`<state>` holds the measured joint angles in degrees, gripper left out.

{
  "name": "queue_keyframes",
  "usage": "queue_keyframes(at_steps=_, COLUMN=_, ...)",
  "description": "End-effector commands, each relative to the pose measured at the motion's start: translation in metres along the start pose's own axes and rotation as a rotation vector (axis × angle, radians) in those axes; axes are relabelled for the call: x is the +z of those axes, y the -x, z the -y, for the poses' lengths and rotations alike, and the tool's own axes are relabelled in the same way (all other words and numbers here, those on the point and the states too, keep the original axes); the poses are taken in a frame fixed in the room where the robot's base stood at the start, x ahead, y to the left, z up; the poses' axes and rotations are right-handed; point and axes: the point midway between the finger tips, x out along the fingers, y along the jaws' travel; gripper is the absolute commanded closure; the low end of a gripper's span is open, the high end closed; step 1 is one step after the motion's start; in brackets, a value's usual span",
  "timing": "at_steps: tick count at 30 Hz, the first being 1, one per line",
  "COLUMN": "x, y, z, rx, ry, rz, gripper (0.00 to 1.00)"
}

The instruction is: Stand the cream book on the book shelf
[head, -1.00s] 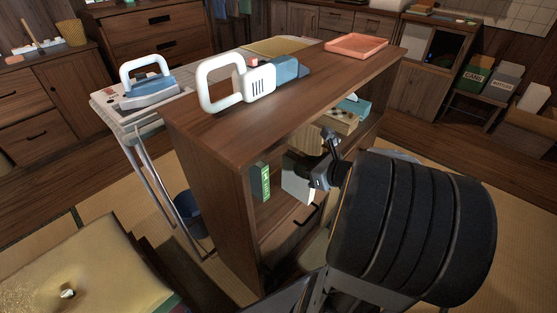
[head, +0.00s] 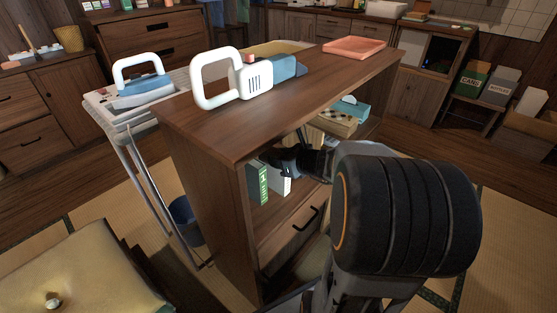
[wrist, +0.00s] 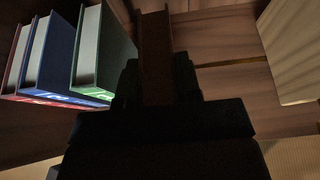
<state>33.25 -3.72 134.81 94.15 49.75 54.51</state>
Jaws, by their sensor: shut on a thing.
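The book shelf (head: 215,195) is a wooden cabinet in the middle of the head view, with an open compartment above a drawer. My gripper (head: 290,160) reaches into that compartment and is shut on the cream book (head: 281,183), which looks upright. In the wrist view the held book (wrist: 155,50) is dark in shadow between the fingers (wrist: 156,85). A green book (head: 257,183) stands to its left, and a gap shows between them in the wrist view. The lower edge of the cream book is not clear, so I cannot tell whether it touches the shelf board.
In the wrist view a blue book (wrist: 50,55) and a red book (wrist: 15,70) stand left of the green one. Boxes (head: 335,122) lie deeper right in the compartment. A white-handled appliance (head: 245,80) and a pink tray (head: 354,48) sit on top.

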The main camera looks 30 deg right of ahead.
Motion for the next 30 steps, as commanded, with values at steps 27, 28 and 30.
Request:
queue_keyframes(at_steps=27, x=0.001, y=0.001, z=0.0, rx=0.0, ry=0.001, rz=0.0, gripper=0.43)
queue_keyframes(at_steps=28, x=0.003, y=0.002, z=0.0, rx=0.0, ry=0.002, rz=0.0, gripper=0.43)
queue_keyframes(at_steps=30, x=0.003, y=0.01, z=0.001, rx=-0.003, ry=0.001, rz=0.0, gripper=0.43)
